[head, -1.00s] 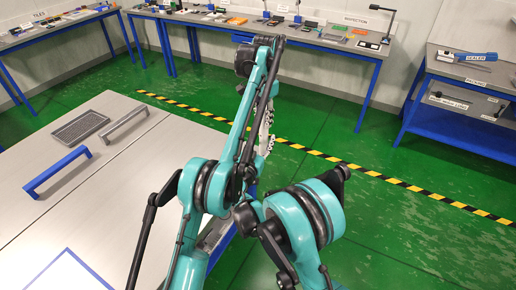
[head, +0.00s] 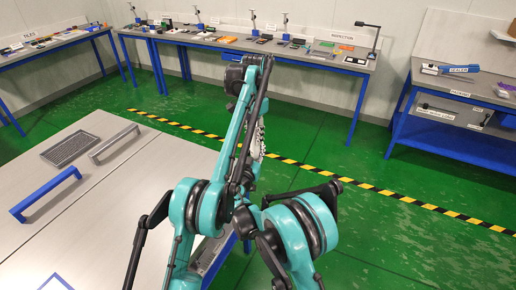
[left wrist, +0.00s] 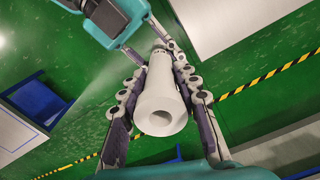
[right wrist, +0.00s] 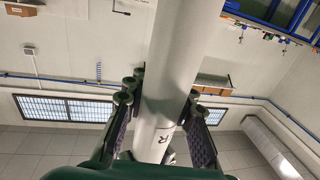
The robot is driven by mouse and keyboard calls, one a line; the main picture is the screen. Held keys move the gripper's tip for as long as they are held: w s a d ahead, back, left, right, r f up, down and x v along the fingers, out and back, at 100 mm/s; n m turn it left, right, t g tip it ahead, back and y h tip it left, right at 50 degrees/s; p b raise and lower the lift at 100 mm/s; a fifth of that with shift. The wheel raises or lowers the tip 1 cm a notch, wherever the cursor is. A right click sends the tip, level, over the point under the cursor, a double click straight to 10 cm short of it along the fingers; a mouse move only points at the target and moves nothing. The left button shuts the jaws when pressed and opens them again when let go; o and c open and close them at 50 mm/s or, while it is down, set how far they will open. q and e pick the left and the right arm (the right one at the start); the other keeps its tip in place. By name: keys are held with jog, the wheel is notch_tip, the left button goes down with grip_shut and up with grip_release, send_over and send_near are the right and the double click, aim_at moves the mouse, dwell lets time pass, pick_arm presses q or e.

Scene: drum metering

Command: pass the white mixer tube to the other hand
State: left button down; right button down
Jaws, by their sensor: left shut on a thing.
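The white mixer tube (left wrist: 160,106) is a hollow cylinder with a wide, open end facing the left wrist camera. My left gripper (left wrist: 161,72) is shut on it, with a jointed finger along each side. In the head view the left gripper (head: 258,140) is partly behind the arm, and the tube is mostly hidden. My right gripper (right wrist: 165,88) has its fingers on both sides of the tube (right wrist: 172,60), which bears an "R" mark. Whether those fingers press on it is unclear. The right gripper also shows near the tube's far end in the left wrist view (left wrist: 146,38).
A grey worktable (head: 125,195) at left bears a dark grated tray (head: 70,149), a grey handle (head: 115,145) and a blue handle (head: 46,194). Benches with tools line the walls. A yellow-black floor stripe (head: 365,186) crosses the open green floor.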

pick_arm(q)
jog(key=c, duration=1)
grip_release()
jog(key=shift+r, duration=0.1)
